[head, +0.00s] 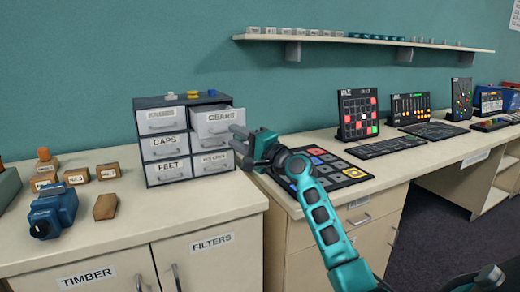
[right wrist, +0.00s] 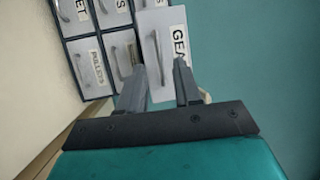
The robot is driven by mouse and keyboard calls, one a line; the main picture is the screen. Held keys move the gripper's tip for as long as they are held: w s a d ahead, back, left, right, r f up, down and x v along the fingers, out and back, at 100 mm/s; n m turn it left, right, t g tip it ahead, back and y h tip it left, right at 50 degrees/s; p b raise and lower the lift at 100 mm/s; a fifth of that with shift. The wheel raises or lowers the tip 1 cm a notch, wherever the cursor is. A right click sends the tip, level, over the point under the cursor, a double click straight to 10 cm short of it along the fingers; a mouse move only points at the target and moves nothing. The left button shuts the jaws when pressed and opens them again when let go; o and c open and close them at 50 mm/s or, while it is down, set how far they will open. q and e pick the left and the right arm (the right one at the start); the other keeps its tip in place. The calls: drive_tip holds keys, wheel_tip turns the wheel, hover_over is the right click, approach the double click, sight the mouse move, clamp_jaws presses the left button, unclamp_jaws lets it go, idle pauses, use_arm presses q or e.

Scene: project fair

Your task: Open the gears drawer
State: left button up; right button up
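The gears drawer (head: 203,127) is the top right drawer of a small grey drawer cabinet (head: 149,158) on the left counter. Its pale front stands out ahead of the other fronts, so it is partly open. In the right wrist view the gears drawer (right wrist: 170,22) shows its label and a bar handle (right wrist: 154,55). My right gripper (head: 242,142) is in front of the drawer. In the right wrist view its fingers (right wrist: 160,72) are apart, with the handle between them and a visible gap. My left gripper is not in view.
Other drawers are labelled knobs (head: 161,127), caps, feet and pulleys. Small coloured pieces lie on the cabinet top. A blue device (head: 52,212) and wooden blocks (head: 106,205) stand at left. A board with coloured squares (head: 335,175) lies right of my gripper. The counter before the cabinet is clear.

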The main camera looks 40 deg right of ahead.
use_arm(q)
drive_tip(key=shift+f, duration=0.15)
use_arm(e)
drive_tip(key=v, duration=0.9)
drive_tip(key=shift+s, duration=0.3)
drive_tip(key=shift+d+f, duration=0.1)
drive_tip(key=shift+f, duration=0.1)
drive_tip(key=s+a+f+n+g+h+p, duration=0.1)
drive_tip(key=s+a+f+n+g, duration=0.3)
drive_tip(key=f, duration=0.6)
drive_tip(key=a+f+n+g+p, duration=0.1)
drive_tip(key=a+f+n+p, duration=0.15)
drive_tip(key=a+f, duration=0.45)
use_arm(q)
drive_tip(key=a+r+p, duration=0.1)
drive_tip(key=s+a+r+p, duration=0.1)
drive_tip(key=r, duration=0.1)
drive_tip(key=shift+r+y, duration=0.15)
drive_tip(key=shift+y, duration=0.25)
use_arm(e)
drive_tip(key=s+a+f+n+g, duration=0.3)
drive_tip(key=s+a+f+n, duration=0.8)
drive_tip(key=s, duration=0.5)
wheel_tip(320, 180, down, 4)
drive_tip(key=shift+s+a+r+g, duration=0.15)
drive_tip(key=shift+s+a+g, duration=0.25)
drive_tip(key=shift+a, duration=0.8)
